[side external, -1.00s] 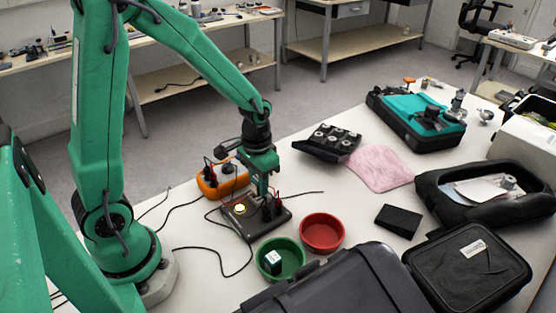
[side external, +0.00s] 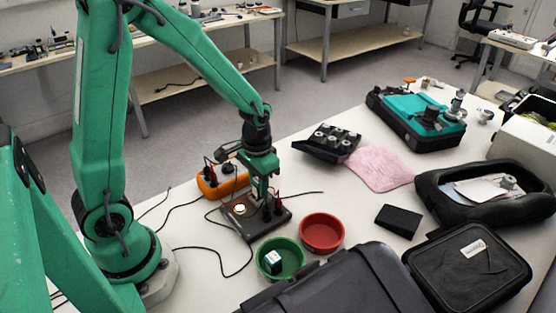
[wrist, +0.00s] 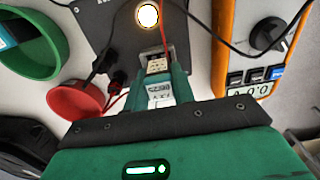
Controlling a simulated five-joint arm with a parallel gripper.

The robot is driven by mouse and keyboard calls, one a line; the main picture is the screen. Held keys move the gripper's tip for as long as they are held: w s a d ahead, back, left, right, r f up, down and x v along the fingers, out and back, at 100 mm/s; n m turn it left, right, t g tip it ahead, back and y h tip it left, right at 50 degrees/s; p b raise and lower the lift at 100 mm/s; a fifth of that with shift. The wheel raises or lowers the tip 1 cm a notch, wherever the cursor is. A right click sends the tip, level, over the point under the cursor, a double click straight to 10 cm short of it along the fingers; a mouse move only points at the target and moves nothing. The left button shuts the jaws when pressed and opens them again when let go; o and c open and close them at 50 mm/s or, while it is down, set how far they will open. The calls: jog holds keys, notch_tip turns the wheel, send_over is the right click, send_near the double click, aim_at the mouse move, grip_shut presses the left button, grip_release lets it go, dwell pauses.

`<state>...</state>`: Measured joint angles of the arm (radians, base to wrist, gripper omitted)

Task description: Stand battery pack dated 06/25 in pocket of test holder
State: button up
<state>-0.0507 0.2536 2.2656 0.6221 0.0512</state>
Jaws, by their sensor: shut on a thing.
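My gripper (wrist: 158,88) is shut on a battery pack (wrist: 160,98) with a pale label. The label's small print looks like 06/25 but is hard to read. The test holder (side external: 241,226) is a dark plate with a lit round lamp, and my gripper is above its far right part in the side view. In the wrist view, the holder's pocket (wrist: 151,52) appears just beyond the fingertips, in line with the pack. I cannot tell how far the pack is inside it; the fingers hide much of the contact.
A green bowl (side external: 293,271) holds another pack (side external: 272,261). A red bowl (side external: 322,233) stands beside it. An orange meter (side external: 232,181) is behind the holder, with red and black leads close to the gripper. A black block (side external: 398,220) lies to the right.

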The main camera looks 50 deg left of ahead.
jog(key=shift+f, duration=0.5)
jog(key=o, duration=1.5)
jog(key=shift+r, duration=3.95)
jog(key=shift+r, duration=0.1)
